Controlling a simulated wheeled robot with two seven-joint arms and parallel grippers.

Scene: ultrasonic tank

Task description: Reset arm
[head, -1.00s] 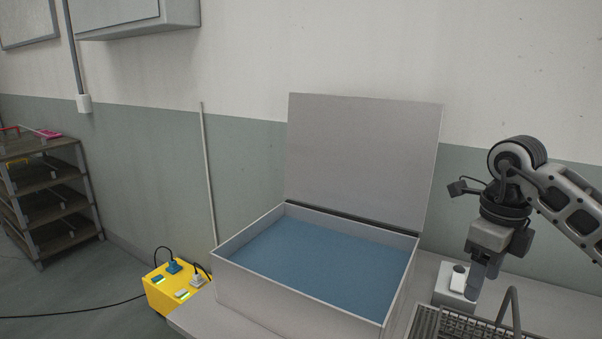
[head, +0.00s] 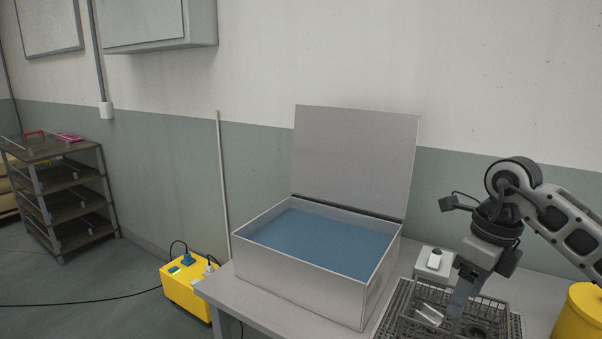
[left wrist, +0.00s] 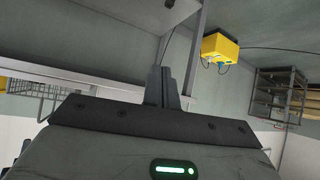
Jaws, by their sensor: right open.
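My right gripper (head: 462,299) hangs in the head view at the lower right, fingers down, over the grey wire basket (head: 381,331). It is open, and I see nothing held in it. My left gripper (left wrist: 164,86) shows only in the left wrist view, its two dark fingers together with nothing visible between them. The left arm is not in the head view. The ultrasonic tank (head: 297,283) stands on the table with its lid (head: 356,158) raised and blue liquid (head: 320,242) inside. My right gripper is to the right of the tank, apart from it.
Shiny metal pieces (head: 428,315) lie in the basket. A small white box (head: 435,261) stands behind it. A yellow container (head: 582,315) is at the right edge. A yellow power box (head: 190,295) sits beyond the table's left end. A shelf rack (head: 65,200) stands far left.

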